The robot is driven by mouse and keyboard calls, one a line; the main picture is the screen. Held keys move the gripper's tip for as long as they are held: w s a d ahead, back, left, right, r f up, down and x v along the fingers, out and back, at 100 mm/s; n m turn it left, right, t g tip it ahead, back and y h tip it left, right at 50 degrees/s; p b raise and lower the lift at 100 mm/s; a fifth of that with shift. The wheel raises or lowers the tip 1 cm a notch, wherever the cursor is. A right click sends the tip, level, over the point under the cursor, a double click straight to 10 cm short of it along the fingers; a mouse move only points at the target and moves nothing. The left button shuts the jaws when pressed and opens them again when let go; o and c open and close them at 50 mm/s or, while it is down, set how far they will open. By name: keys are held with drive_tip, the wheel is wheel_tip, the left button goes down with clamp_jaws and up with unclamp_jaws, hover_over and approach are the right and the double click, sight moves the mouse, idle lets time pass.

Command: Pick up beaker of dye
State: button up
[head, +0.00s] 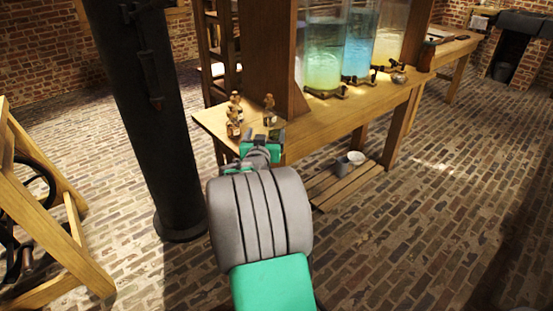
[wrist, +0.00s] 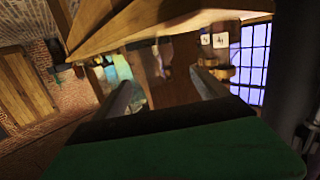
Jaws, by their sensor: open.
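My gripper (head: 262,142) is at the near left corner of the wooden bench, at about the level of its edge, as far as the head view shows. It also shows in the wrist view (wrist: 165,88), with its two grey fingers apart and nothing seen between them. No other beaker is clearly seen.
Large glass jars with green (head: 323,65), blue (head: 358,55) and yellow (head: 390,42) liquid stand along the bench (head: 330,118). A thick wooden post (head: 266,60) rises behind the bottles. A black column (head: 135,110) stands left. A grey can and white bowl (head: 356,157) sit on low slats.

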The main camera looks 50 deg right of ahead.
sight(278, 119)
drive_tip(key=shift+h, duration=0.7)
drive_tip(key=s+d+f, duration=0.2)
drive_tip(key=d, duration=0.1)
drive_tip(key=shift+b, duration=0.4)
drive_tip(key=x, duration=0.2)
drive_tip(key=b+x, duration=0.1)
drive_tip(key=x, duration=0.4)
drive_tip(key=shift+w+r, duration=0.3)
drive_tip(key=shift+w, duration=0.25)
drive_tip(key=shift+c, duration=0.2)
drive_tip(key=c, duration=1.4)
drive_tip(key=shift+c, duration=0.4)
drive_tip(key=shift+r, duration=0.2)
